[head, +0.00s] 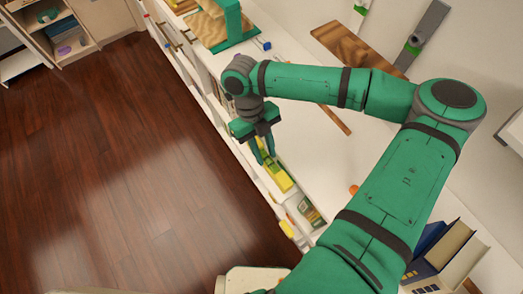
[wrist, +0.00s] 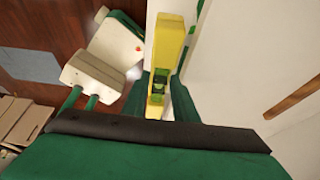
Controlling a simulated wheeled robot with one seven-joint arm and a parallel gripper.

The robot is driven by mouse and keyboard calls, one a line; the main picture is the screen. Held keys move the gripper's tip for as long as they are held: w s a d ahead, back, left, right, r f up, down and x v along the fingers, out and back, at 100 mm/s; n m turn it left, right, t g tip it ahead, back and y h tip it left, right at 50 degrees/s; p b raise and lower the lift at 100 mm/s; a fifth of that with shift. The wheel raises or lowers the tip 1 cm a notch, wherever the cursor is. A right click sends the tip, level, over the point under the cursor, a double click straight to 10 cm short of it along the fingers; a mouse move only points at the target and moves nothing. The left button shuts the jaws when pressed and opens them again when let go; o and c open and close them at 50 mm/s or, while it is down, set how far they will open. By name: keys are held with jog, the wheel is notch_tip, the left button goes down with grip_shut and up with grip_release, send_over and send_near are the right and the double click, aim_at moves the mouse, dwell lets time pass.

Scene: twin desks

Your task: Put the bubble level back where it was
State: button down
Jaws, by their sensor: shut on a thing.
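The bubble level is a long yellow bar (head: 276,172) with a green vial. In the head view it sits below my gripper (head: 264,150), over the narrow shelf strip at the desk's floor-side edge. In the wrist view the level (wrist: 171,45) runs up the picture between the two green fingers of my gripper (wrist: 160,92). The fingers are shut on its near end. My fingers hide part of the level, and I cannot tell whether its underside touches anything.
The shelf strip holds a green box (head: 308,209) and a yellow item (head: 287,229) close to the level. On the white desk are a wooden stick (head: 335,118), a wooden board (head: 344,43), an orange object (head: 353,190) and books (head: 440,252). The wooden floor (head: 130,170) at left is clear.

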aim_at(264, 156)
jog(key=shift+w+a+f, duration=0.1)
jog(key=shift+w+f, duration=0.1)
jog(key=shift+f, duration=0.1)
jog(key=f, duration=0.3)
jog(key=shift+w, duration=0.35)
jog(key=shift+s+a+f, duration=0.1)
jog(key=shift+s+f, duration=0.05)
jog(key=shift+s, duration=0.15)
jog(key=c, duration=1.7)
grip_release()
jog(key=shift+f, duration=0.1)
jog(key=v, duration=1.2)
